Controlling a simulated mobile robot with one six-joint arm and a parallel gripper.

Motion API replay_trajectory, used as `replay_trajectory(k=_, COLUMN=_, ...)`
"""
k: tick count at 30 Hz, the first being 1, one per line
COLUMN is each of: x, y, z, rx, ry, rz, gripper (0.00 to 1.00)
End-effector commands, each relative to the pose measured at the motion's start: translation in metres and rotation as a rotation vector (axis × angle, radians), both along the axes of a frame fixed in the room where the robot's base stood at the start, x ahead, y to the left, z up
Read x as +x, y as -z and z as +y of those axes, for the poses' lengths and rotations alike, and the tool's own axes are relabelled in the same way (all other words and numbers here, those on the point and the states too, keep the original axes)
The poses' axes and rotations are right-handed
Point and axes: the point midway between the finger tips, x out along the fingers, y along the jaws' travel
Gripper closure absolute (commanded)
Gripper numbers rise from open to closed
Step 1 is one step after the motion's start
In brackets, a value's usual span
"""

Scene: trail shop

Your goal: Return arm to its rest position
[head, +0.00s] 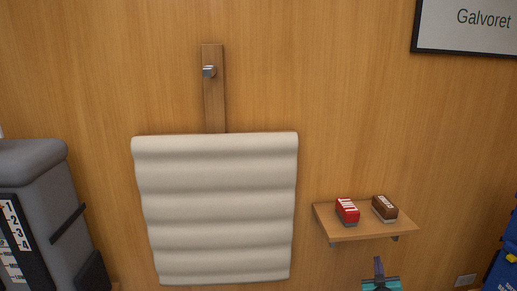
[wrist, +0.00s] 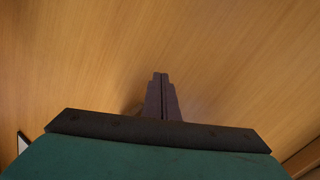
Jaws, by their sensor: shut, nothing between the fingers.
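My gripper (head: 378,262) shows at the bottom of the head view, right of centre, below the small wall shelf. Only its dark fingers and the teal top of the arm end are in that view. In the wrist view my gripper (wrist: 160,76) has its two dark fingers together, with nothing between them. The fingers point toward plain wood panelling (wrist: 90,50). The rest of my arm is out of view.
A small wooden shelf (head: 365,230) holds a red box (head: 347,211) and a brown box (head: 384,208). A cream padded panel (head: 215,210) hangs below a wooden strip with a metal peg (head: 209,71). A grey cabinet (head: 45,200) stands left; a blue object (head: 503,270) is at right.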

Motion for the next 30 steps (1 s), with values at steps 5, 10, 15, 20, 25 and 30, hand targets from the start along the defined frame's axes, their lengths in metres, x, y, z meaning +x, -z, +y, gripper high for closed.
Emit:
replay_trajectory(k=5, x=0.009, y=0.058, z=0.065, rx=0.077, ry=-0.052, rz=0.117, gripper=1.0)
replay_trajectory(k=10, x=0.004, y=0.117, z=0.123, rx=0.148, ry=-0.088, rz=0.257, gripper=1.0)
replay_trajectory(k=15, x=-0.016, y=0.177, z=0.18, rx=0.216, ry=-0.116, rz=0.418, gripper=1.0)
replay_trajectory(k=20, x=-0.048, y=0.231, z=0.23, rx=0.272, ry=-0.132, rz=0.587, gripper=1.0)
replay_trajectory(k=25, x=-0.096, y=0.285, z=0.275, rx=0.325, ry=-0.135, rz=0.787, gripper=1.0)
replay_trajectory(k=30, x=-0.157, y=0.329, z=0.31, rx=0.373, ry=-0.121, rz=1.001, gripper=1.0)
